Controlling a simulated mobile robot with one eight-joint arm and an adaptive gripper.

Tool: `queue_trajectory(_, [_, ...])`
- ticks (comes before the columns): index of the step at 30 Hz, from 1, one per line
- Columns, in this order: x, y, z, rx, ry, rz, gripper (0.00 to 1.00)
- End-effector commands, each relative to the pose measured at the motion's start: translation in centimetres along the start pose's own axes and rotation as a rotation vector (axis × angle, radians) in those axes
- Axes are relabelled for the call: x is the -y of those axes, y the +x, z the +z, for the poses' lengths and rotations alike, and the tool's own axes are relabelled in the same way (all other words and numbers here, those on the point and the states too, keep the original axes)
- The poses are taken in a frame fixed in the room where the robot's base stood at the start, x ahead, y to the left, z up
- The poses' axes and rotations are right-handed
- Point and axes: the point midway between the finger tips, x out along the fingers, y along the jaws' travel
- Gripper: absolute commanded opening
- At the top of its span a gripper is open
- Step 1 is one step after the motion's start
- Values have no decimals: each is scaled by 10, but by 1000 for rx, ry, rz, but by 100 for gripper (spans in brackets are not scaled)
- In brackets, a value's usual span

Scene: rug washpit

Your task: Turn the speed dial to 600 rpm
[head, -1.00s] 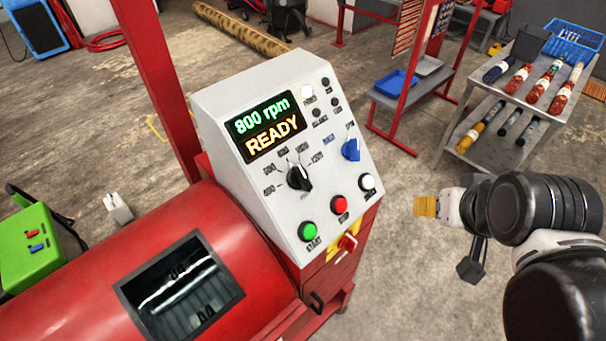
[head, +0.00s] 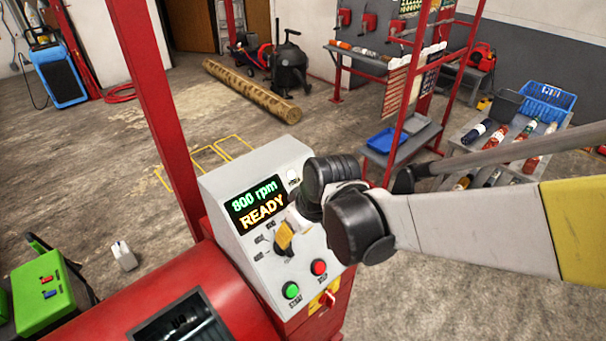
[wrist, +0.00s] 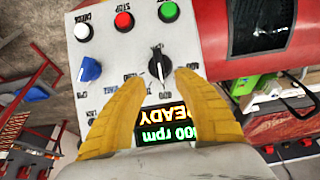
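The black speed dial (wrist: 157,62) shows on the white control panel (head: 262,172) of the red machine. In the wrist view the panel is upside down and the dial's white mark points toward the display. The display (head: 257,203) reads 800 rpm and READY. My gripper (wrist: 160,77) has two yellow fingers spread apart, with the dial between and just beyond their tips. I cannot tell if either finger touches it. In the head view my gripper (head: 284,238) covers the dial and part of its printed scale.
A blue knob (wrist: 89,69) sits beside the dial. The green START button (head: 291,290), red STOP button (head: 319,267) and a white button (wrist: 82,31) line the panel's lower part. A red-and-yellow switch (head: 328,298) is below. A red post (head: 150,100) stands behind the machine.

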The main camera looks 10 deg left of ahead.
Motion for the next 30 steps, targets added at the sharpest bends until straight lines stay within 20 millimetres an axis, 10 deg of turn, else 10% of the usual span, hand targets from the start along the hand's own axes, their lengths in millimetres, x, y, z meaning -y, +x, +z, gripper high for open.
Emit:
queue_trajectory(12, [0,74,0,-1,1,1,36])
queue_trajectory(24, [0,80,0,-1,2,1,35])
queue_trajectory(27, [-1,80,0,-1,2,1,4])
queue_trajectory(30, [-1,80,0,-1,2,1,0])
